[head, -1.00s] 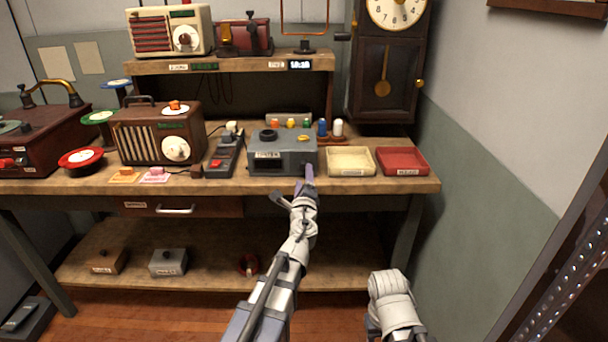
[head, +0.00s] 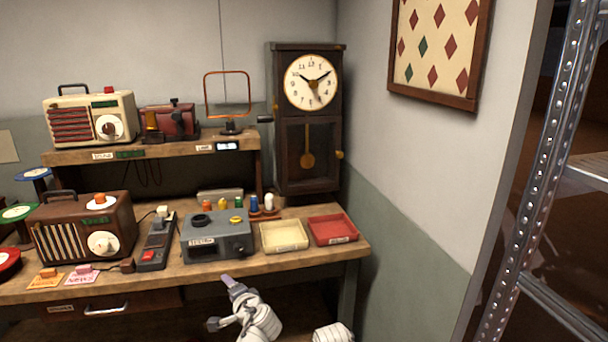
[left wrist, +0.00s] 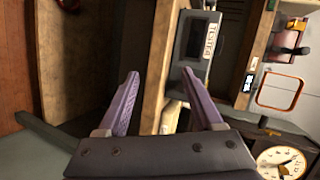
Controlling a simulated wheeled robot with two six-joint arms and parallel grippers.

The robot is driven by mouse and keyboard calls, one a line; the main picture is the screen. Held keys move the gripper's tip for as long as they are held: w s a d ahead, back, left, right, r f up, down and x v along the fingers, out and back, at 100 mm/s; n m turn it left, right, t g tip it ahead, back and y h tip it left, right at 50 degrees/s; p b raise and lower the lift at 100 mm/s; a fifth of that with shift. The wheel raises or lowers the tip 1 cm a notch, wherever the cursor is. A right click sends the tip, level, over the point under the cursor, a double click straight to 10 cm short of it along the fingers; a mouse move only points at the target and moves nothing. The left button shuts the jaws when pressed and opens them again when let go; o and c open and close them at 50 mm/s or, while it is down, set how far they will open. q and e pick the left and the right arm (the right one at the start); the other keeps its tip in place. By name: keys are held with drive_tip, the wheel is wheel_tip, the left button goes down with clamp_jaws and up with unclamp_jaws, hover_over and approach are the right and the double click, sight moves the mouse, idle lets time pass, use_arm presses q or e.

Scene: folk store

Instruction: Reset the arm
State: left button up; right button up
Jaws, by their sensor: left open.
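My left gripper (head: 229,283) is in front of and below the bench's front edge in the head view. Its two purple fingers are spread apart and empty in the left wrist view (left wrist: 165,95). The grey tester box (head: 217,237) stands on the bench just beyond it, apart from the fingers, and shows with its label in the left wrist view (left wrist: 196,42). Only a white piece of my right arm shows at the bottom edge in the head view; the right gripper is out of sight.
The wooden bench (head: 300,264) holds a cream tray (head: 284,248), a red tray (head: 333,241) and a brown radio (head: 84,243). A pendulum clock (head: 308,120) stands behind. A metal rack (head: 515,190) stands at the right. Floor room lies outside this view.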

use_arm(q)
drive_tip(key=s+d+f+n+g+h+p, duration=0.1)
drive_tip(key=s+d+n+g+h+p, duration=0.2)
drive_tip(key=s, duration=0.7)
drive_tip(key=s+d+n+g+h+p, duration=0.2)
drive_tip(key=s+d+g+p, duration=0.5)
drive_tip(key=s+d, duration=0.4)
drive_tip(key=shift+s+d+f+n+g+h, duration=0.2)
drive_tip(key=shift+d+f+n+g+h, duration=0.2)
drive_tip(key=shift+d+g+h, duration=0.4)
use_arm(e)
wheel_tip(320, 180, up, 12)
